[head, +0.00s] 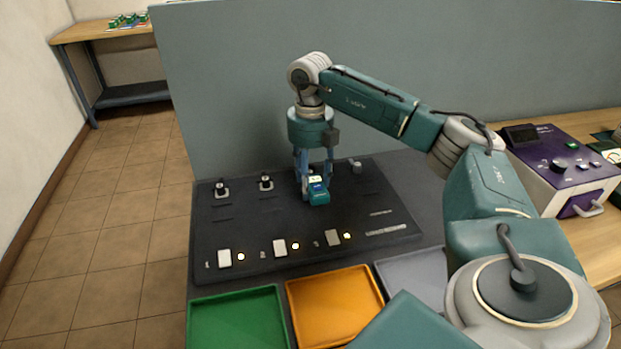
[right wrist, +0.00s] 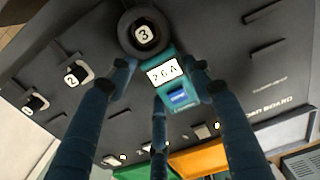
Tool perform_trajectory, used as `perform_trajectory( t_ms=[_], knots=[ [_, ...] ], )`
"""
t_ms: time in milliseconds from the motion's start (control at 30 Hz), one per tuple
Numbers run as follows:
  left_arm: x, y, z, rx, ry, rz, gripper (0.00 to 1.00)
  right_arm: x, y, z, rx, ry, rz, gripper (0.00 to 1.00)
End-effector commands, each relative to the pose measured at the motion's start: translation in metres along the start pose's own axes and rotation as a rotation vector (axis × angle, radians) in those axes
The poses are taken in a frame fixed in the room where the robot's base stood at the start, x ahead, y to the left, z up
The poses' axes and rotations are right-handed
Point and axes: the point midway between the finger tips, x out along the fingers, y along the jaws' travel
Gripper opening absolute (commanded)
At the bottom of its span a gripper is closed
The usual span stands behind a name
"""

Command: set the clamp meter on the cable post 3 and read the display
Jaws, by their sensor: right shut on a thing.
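The teal clamp meter (head: 319,194) is at the third post position on the dark board (head: 290,225). My right gripper (head: 314,176) points down and is shut on it. In the right wrist view the clamp meter (right wrist: 180,92) lies between the fingers of the gripper (right wrist: 168,80). Its dark round jaw surrounds cable post 3 (right wrist: 145,34), whose top carries a "3". The lit display (right wrist: 164,73) faces the camera and appears to read 2.6 A. The head view hides most of post 3 behind the gripper. My left gripper is not in view.
Cable posts 1 (head: 221,187) and 2 (head: 266,182) stand to the left. Switches and lit lamps line the board's front. Green (head: 240,330), orange (head: 335,305) and grey (head: 412,275) trays lie before it. A purple-topped device (head: 560,160) stands at right.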

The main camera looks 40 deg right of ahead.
Motion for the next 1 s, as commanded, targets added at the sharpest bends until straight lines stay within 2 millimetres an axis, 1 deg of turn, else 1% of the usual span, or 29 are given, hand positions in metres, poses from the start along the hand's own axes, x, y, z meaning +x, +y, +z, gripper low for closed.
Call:
perform_trajectory(
  t_ms=[133,167,200,433,567,1000],
  knots=[
    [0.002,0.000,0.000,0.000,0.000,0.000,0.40,0.003,0.000,0.000,0.000,-0.001,0.001,0.16],
    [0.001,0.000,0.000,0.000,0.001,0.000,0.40,0.002,0.000,0.000,0.000,-0.001,0.001,0.56],
    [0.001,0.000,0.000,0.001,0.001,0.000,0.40,0.002,0.000,0.000,0.000,-0.001,0.001,0.58],
    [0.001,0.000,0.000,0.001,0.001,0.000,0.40,0.003,0.000,0.000,0.000,0.000,0.000,0.58],
    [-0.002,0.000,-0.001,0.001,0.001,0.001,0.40,-0.001,0.000,0.000,0.000,0.000,0.000,0.58],
    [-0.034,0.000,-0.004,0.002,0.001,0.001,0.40,-0.037,0.000,0.000,0.000,-0.001,0.000,0.58]
  ],
)
